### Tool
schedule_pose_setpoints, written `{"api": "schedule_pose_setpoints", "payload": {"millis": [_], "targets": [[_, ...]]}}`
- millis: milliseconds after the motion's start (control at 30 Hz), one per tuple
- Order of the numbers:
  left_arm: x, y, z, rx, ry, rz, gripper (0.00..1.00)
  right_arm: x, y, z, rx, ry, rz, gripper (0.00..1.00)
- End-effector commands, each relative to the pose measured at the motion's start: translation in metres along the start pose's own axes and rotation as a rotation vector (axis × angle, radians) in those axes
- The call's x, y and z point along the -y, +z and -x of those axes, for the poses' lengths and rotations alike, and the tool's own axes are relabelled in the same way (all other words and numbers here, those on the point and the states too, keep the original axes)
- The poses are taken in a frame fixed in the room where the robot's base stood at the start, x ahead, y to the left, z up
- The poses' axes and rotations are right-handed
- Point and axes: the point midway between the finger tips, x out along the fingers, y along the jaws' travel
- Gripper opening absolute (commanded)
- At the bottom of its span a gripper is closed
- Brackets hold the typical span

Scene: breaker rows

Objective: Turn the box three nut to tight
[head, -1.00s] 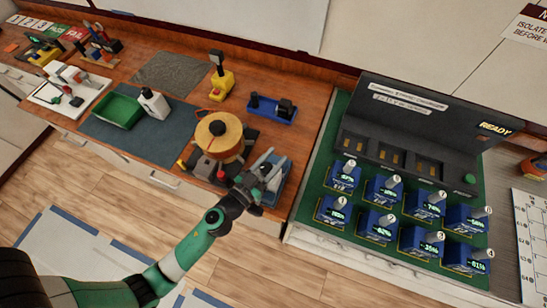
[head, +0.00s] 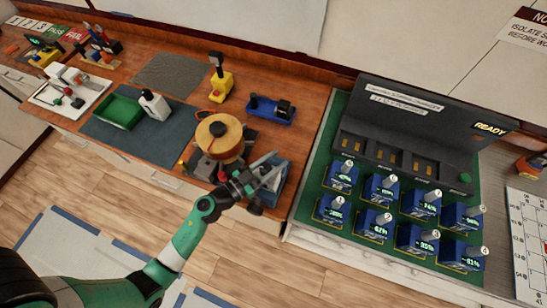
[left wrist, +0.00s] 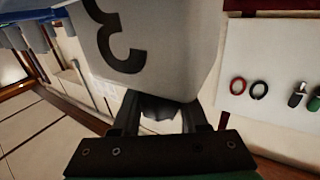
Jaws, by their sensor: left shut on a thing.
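My left gripper (head: 267,174) is over a blue box (head: 278,190) at the front right corner of the wooden bench. In the left wrist view, its two fingers are shut on a small dark thing (left wrist: 160,106), apparently the nut, mostly hidden between them. A pale grey face marked with a dark 3 (left wrist: 125,50) fills the upper middle of that view, just beyond the fingers. In the head view the gripper covers part of the blue box, and the nut cannot be made out. My right gripper is not in view.
A round orange-topped device (head: 220,133) stands close to the left of the gripper. A blue fixture (head: 271,107) lies behind it. To the right, a green board (head: 310,185) bears several numbered blue boxes and a dark control panel (head: 410,115) reading READY.

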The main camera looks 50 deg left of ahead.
Motion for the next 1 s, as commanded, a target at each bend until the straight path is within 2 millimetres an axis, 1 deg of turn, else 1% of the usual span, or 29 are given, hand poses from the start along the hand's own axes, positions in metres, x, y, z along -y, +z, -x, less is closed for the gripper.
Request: {"api": "schedule_pose_setpoints", "payload": {"millis": [33, 633, 1000], "targets": [[0.002, -0.001, 0.000, -0.001, 0.034, 0.000, 0.00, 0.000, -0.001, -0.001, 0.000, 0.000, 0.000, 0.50], [-0.016, 0.000, 0.004, -0.002, 0.610, 0.000, 0.00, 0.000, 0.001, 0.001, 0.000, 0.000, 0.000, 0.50], [-0.024, 0.002, 0.011, -0.002, 0.898, -0.002, 0.00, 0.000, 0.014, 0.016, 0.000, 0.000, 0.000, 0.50]]}}
